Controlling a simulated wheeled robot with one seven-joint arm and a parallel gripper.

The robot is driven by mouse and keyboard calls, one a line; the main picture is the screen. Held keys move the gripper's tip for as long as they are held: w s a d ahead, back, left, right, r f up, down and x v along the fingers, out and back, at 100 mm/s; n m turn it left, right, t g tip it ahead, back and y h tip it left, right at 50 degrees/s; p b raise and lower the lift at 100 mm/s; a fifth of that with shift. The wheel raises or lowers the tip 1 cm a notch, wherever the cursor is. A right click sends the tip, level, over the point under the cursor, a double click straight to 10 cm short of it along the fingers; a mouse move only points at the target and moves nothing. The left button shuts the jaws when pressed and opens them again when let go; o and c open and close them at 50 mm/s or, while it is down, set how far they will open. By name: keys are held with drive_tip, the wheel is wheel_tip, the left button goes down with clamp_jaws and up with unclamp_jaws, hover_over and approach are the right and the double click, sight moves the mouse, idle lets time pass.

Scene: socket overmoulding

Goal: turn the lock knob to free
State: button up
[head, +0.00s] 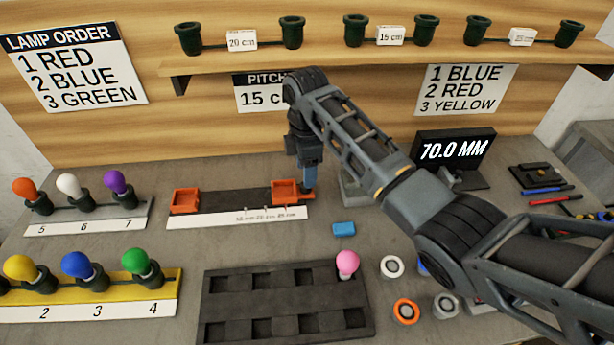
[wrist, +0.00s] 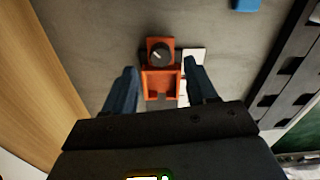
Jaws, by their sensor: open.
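The lock knob (wrist: 160,54) is a round black dial with a short white mark, on a small orange block at the end of the orange sliding holder (wrist: 158,84). In the head view, the holder (head: 284,188) sits at the right end of the dark rail (head: 235,200); the knob is hidden there behind my gripper. My gripper (wrist: 159,68) is open and empty. In the wrist view its blue fingers are on either side of the holder, with the knob just beyond the fingertips. I cannot tell how far above the knob they are.
A second orange holder (head: 185,201) is at the rail's left end. A white scale strip (head: 238,219) runs along the rail's front. A display (head: 454,150) reads 70.0 MM. A dark tray (head: 285,290) with a pink bulb (head: 347,263) is in front.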

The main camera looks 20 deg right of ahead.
drive_tip(key=shift+a+f, duration=0.1)
drive_tip(key=shift+f, duration=2)
drive_tip(key=shift+c, duration=0.2)
drive_tip(key=c, duration=1)
drive_tip(key=shift+n, duration=0.8)
drive_tip(key=o, duration=1)
drive_tip(key=shift+o, duration=0.2)
wheel_tip(320, 180, up, 6)
drive_tip(key=shift+r, duration=0.9)
